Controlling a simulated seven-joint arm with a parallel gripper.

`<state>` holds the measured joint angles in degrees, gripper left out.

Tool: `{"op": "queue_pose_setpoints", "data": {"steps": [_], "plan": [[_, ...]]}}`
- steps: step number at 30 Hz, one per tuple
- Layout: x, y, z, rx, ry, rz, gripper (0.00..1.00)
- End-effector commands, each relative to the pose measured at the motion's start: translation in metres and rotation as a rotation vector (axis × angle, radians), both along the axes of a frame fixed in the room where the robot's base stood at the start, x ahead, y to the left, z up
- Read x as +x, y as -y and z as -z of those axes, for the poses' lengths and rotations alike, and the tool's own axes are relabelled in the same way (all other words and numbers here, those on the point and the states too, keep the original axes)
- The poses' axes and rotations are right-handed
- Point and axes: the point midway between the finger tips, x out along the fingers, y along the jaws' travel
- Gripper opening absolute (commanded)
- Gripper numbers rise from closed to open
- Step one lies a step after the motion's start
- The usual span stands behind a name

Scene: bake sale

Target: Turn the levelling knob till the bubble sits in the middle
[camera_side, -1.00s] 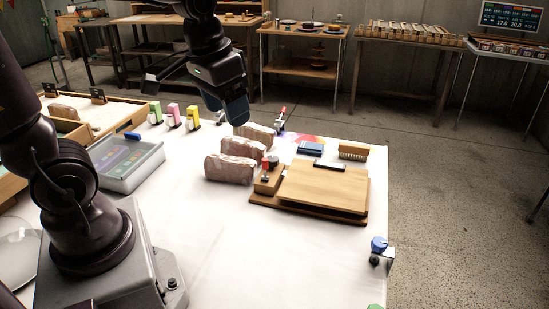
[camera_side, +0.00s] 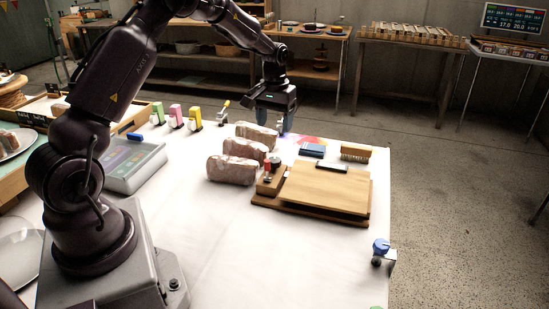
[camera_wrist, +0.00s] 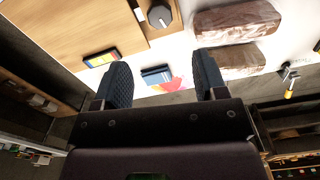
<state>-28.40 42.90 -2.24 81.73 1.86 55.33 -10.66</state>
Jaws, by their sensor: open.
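A wooden board (camera_side: 310,215) on the white table carries a raised wooden plate (camera_side: 325,188). A dark round knob (camera_side: 275,160) with a red part beside it stands at the board's left end; the knob (camera_wrist: 160,16) also shows from above in the wrist view. A small black-framed bar (camera_side: 332,166) lies at the plate's back edge. In the wrist view this bar (camera_wrist: 102,57) has coloured bands; I cannot make out a bubble. My gripper (camera_side: 274,118) is open and empty, behind the board and apart from the knob. Its fingers (camera_wrist: 163,68) point toward the table.
Several wrapped loaves (camera_side: 231,169) lie left of the board. A blue block (camera_side: 312,150) and a brush (camera_side: 356,153) lie behind it. A blue-topped clamp (camera_side: 380,247) sits at the right table edge. The front of the table is clear.

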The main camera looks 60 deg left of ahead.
Motion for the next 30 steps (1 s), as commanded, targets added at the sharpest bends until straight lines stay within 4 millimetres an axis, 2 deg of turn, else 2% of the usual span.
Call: {"op": "queue_pose_setpoints", "data": {"steps": [9, 15, 21, 29, 30], "plan": [[-0.001, 0.001, 0.067, -0.004, -0.005, 0.0, 0.65], [-0.001, 0.001, 0.1, -0.002, -0.005, 0.001, 0.65], [-0.001, 0.0, 0.113, -0.001, -0.002, 0.001, 0.65], [-0.001, 0.0, 0.114, -0.001, -0.001, 0.001, 0.65], [-0.001, 0.0, 0.114, -0.001, -0.001, 0.001, 0.63]]}}
